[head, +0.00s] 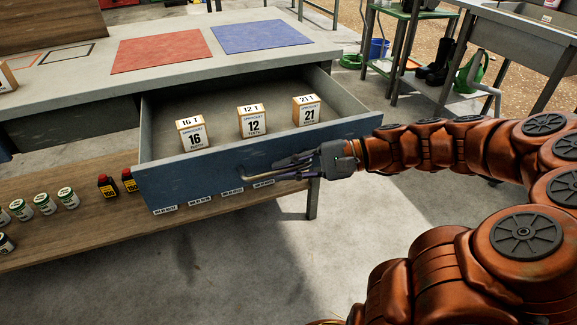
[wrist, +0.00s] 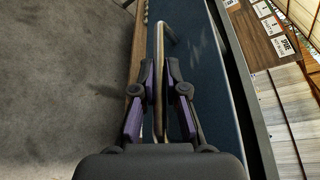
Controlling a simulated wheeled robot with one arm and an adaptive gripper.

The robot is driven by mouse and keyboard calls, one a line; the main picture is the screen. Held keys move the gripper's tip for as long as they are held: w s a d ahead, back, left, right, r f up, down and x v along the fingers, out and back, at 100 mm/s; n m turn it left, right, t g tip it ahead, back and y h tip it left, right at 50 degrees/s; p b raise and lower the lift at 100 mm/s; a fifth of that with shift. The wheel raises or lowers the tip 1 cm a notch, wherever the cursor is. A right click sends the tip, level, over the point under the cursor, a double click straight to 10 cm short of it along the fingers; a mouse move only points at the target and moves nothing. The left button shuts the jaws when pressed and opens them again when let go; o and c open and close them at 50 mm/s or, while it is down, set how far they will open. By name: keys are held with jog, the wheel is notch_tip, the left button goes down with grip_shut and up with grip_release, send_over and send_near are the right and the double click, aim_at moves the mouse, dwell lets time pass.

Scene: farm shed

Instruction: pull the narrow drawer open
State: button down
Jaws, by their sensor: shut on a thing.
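The drawer (head: 207,176) with a blue front stands pulled out from under the workbench, its inside showing in the head view. Its front also shows in the wrist view (wrist: 207,80). A bar handle (head: 246,178) is fixed across the front; it shows in the wrist view (wrist: 159,45) too. My gripper (head: 282,169) is at the front's right part, shut on the handle. In the wrist view its two fingers (wrist: 159,85) lie on either side of the bar. Three boxes marked 16 (head: 194,137), 12 (head: 252,122) and 21 (head: 306,111) stand upright in the drawer.
The workbench top (head: 85,90) carries a red mat (head: 160,50) and a blue mat (head: 262,36). A low wooden shelf (head: 95,228) below holds several jars and dark bottles (head: 107,186). The concrete floor (head: 240,270) in front is clear. A sink (head: 530,30) stands at the right.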

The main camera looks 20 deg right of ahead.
jog(key=shift+s, duration=0.1)
jog(key=c, duration=1.2)
grip_release()
jog(key=shift+d, duration=0.15)
jog(key=v, duration=1.1)
jog(key=shift+d, duration=0.35)
jog(key=shift+s+r, duration=0.1)
jog(key=s+a+r+n+g+h+p, duration=0.3)
jog(key=a+r+g+p, duration=0.15)
jog(key=a+p, duration=0.35)
jog(key=s+a+r+n+g+h+p, duration=0.2)
jog(key=s+a+r+n+g+p, duration=0.1)
jog(key=a+r+p, duration=0.4)
jog(key=s+d+r+n+h+p, duration=0.1)
jog(key=s+r+n+h+p, duration=0.3)
jog(key=s+r+h+p, duration=0.5)
jog(key=s+r+p, duration=0.1)
jog(key=s+p, duration=0.1)
jog(key=p, duration=0.6)
jog(key=shift+d+n+p, duration=0.3)
jog(key=shift+n, duration=0.1)
